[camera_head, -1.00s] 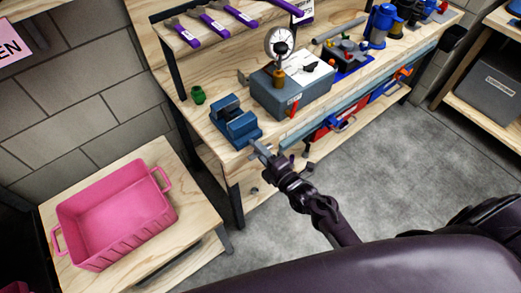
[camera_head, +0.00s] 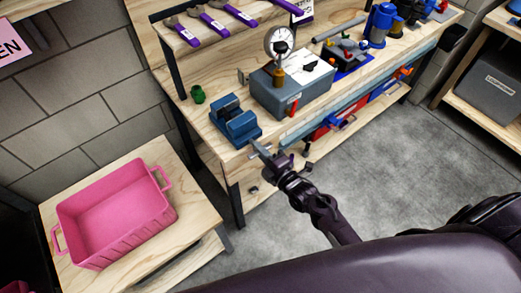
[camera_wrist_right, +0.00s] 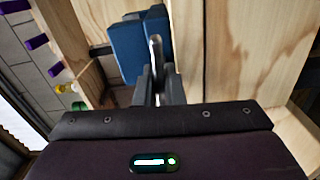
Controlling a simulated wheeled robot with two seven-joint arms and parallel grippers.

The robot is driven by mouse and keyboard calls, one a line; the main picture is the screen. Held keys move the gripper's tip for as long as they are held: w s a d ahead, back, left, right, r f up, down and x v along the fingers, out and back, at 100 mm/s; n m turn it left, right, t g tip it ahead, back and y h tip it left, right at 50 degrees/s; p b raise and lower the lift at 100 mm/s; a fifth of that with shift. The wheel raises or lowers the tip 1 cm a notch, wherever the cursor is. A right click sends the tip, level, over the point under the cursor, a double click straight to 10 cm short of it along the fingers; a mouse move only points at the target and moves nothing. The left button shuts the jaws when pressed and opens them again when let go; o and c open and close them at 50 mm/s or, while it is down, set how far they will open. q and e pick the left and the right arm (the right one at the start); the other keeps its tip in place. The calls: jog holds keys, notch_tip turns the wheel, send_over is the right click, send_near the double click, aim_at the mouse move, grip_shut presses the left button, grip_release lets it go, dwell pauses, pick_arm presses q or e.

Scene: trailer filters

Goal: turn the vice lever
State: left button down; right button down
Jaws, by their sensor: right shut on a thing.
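The blue vice (camera_head: 234,122) is fixed at the front left corner of the wooden workbench. It also shows in the right wrist view (camera_wrist_right: 128,45), straight ahead of the fingers. The vice lever (camera_wrist_right: 155,50) is a thin grey metal bar in front of the vice, pointing away from my fingers. My right gripper (camera_head: 262,152) is at the bench's front edge, just in front of the vice. In the right wrist view its fingers (camera_wrist_right: 155,88) are close together on the lever's near end, which they hide. My left gripper is not in view.
A grey box (camera_head: 290,90) with a dial gauge (camera_head: 280,43) stands right of the vice. A green part (camera_head: 198,94) lies behind it. A pink bin (camera_head: 115,212) sits on a low wooden table at left. Open floor (camera_head: 390,180) lies at right.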

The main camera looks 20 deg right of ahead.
jog(key=m, duration=0.5)
jog(key=shift+m, duration=0.4)
jog(key=m+p, duration=0.1)
jog(key=m, duration=0.4)
jog(key=shift+m, duration=0.3)
jog(key=m, duration=0.4)
jog(key=shift+f+m+p, duration=0.1)
jog(key=shift+m+p, duration=0.45)
jog(key=shift+m, duration=1.75)
jog(key=c, duration=1.5)
grip_release()
jog(key=shift+s, duration=0.1)
